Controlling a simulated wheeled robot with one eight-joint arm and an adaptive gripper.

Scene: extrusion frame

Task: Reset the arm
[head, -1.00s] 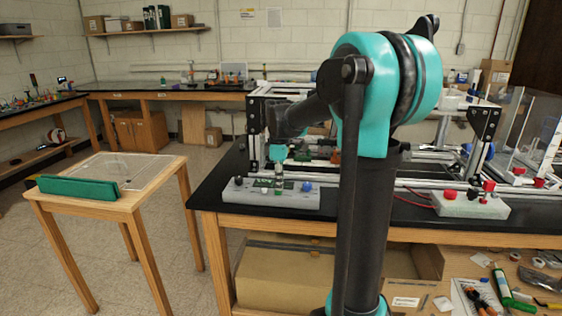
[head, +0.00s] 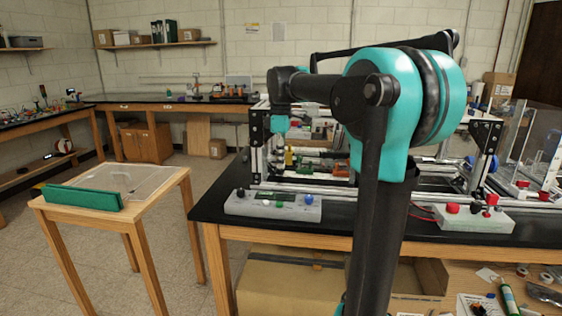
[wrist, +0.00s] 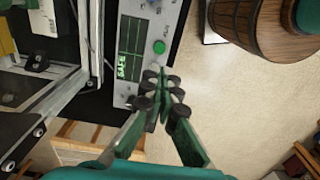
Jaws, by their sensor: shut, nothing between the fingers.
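My arm rises in the right half of the head view, its forearm reaching left to a teal wrist part (head: 280,124) above the bench. In the wrist view my gripper (wrist: 162,82) is shut and empty, its dark fingertip pads together. In that view the fingers point at a grey control box (wrist: 126,85) with a green screen reading "SAFE" and a green button (wrist: 159,47). They look above it; I cannot tell the exact gap. The control box also shows at the black bench's front edge in the head view (head: 240,207). The fingers are not clear in the head view.
An aluminium extrusion frame (head: 257,150) stands behind the control box. A second box with red knobs (head: 477,220) is at the right. A small wooden table with a green bar (head: 82,198) stands at the left, with open floor between.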

